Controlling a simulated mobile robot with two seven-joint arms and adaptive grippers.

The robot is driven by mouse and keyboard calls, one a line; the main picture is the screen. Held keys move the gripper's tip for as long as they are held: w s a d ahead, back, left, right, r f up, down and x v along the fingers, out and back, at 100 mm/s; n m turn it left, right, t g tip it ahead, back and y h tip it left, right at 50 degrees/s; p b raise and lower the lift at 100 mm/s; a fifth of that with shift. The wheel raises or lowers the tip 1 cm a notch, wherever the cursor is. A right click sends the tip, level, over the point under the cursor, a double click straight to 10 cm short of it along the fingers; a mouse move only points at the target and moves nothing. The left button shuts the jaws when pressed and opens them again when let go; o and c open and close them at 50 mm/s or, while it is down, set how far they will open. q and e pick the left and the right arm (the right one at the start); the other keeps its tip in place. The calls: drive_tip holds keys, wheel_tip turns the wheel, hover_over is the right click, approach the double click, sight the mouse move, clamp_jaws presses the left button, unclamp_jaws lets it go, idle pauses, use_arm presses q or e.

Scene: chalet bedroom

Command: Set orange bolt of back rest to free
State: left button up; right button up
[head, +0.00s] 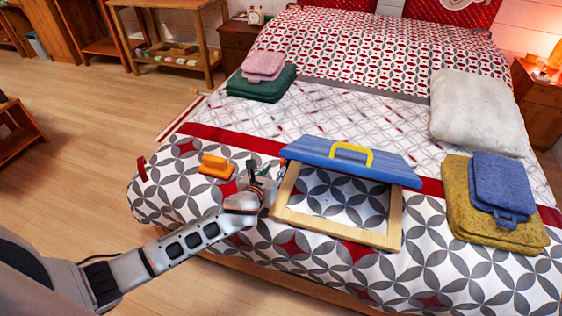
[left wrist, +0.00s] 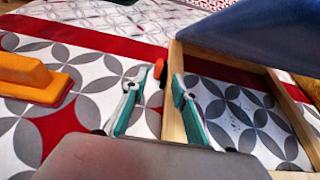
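The back rest (head: 345,158) lies on the bed, a blue slatted panel with a yellow handle (head: 352,150) over a pale wooden frame (head: 340,228). In the left wrist view the frame's left rail (left wrist: 174,122) runs past the right finger, with the blue panel (left wrist: 270,35) above. A small orange-red bolt (left wrist: 158,69) shows beside the rail's outer side, beyond and between my fingertips. My left gripper (left wrist: 156,88) is open, with teal fingers around empty space in front of the bolt. The bolt's exact setting cannot be told. My right gripper is not in view.
An orange block-like object (head: 215,166) lies on the patterned bedspread left of my left gripper. Folded green and pink towels (head: 262,86), a white pillow (head: 478,110) and yellow and blue towels (head: 492,222) lie further off.

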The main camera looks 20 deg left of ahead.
sight(282, 160)
use_arm(q)
drive_tip(key=shift+w, duration=0.35)
drive_tip(key=b+x, duration=0.1)
drive_tip(key=x, duration=0.2)
drive_tip(key=b+x, duration=0.1)
drive_tip(key=x, duration=0.2)
drive_tip(key=shift+s+f, duration=0.15)
drive_tip(key=shift+f, duration=0.2)
drive_tip(key=shift+w+f+b, duration=0.1)
drive_tip(key=shift+w+b, duration=0.3)
drive_tip(key=shift+w, duration=0.35)
use_arm(e)
drive_tip(key=shift+w+d+f, duration=0.15)
drive_tip(key=shift+f, duration=0.25)
drive_tip(key=shift+w+d+f, duration=0.1)
drive_tip(key=shift+f, duration=0.3)
use_arm(q)
clamp_jaws()
